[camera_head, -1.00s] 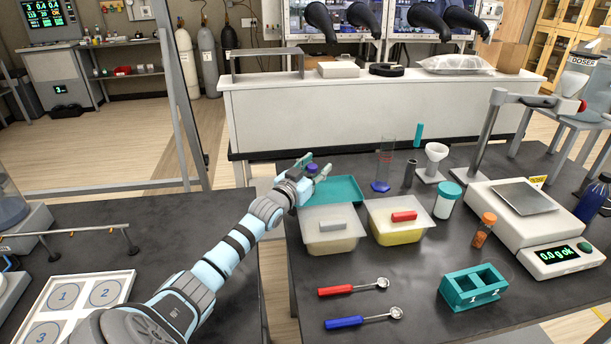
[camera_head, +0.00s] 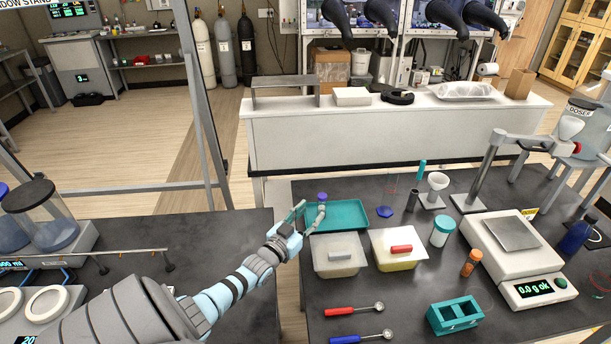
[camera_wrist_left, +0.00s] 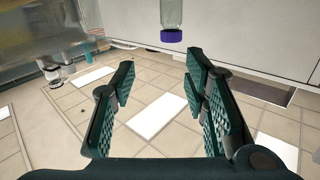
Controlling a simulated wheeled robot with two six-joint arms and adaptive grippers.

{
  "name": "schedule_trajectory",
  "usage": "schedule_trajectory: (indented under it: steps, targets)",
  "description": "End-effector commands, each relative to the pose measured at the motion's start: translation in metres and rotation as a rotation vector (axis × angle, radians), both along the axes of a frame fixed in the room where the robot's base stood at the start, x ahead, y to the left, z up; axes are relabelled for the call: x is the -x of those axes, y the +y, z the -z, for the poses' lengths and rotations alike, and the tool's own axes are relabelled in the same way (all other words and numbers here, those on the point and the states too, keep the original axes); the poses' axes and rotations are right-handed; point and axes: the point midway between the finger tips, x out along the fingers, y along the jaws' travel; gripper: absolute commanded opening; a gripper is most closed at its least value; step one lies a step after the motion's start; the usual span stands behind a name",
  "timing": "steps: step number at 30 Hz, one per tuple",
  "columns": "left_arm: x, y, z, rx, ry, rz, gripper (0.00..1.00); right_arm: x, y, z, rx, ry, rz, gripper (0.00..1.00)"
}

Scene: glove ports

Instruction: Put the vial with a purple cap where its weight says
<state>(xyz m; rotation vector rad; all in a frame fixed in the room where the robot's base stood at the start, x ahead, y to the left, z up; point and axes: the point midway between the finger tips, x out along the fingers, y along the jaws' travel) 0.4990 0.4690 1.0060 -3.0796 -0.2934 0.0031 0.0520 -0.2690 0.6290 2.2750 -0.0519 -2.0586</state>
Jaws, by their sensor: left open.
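The vial with the purple cap (camera_head: 322,196) shows in the head view at the teal tray (camera_head: 350,212), mostly hidden by my gripper's fingers. My left gripper (camera_head: 312,210) is open at the tray's left end, with its fingertips close to the vial. In the left wrist view the vial's clear body and purple cap (camera_wrist_left: 172,36) show at the top, beyond the fingertips (camera_wrist_left: 160,64) and not between the fingers. The balance (camera_head: 512,250) at the right reads 0.0 g ok, and its pan (camera_head: 513,233) is empty. My right gripper is out of view.
In front of the tray stand a bin with a grey-handled lid (camera_head: 338,256) and a yellow one with a red handle (camera_head: 398,250). A teal rack (camera_head: 454,315), an orange-capped vial (camera_head: 471,263), a teal-capped jar (camera_head: 442,232) and two scoops (camera_head: 355,309) share the bench.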

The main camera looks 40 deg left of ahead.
Motion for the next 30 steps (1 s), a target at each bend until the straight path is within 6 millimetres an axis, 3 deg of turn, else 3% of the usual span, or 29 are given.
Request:
schedule_trajectory:
  steps: [6, 30]
  targets:
    - [0.0162, -0.0033, 0.004, 0.001, 0.003, 0.0, 0.41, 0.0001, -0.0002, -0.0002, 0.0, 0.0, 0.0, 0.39]
    - [0.0158, -0.003, 0.0045, 0.001, 0.003, 0.0, 0.41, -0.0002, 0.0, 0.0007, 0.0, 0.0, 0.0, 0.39]
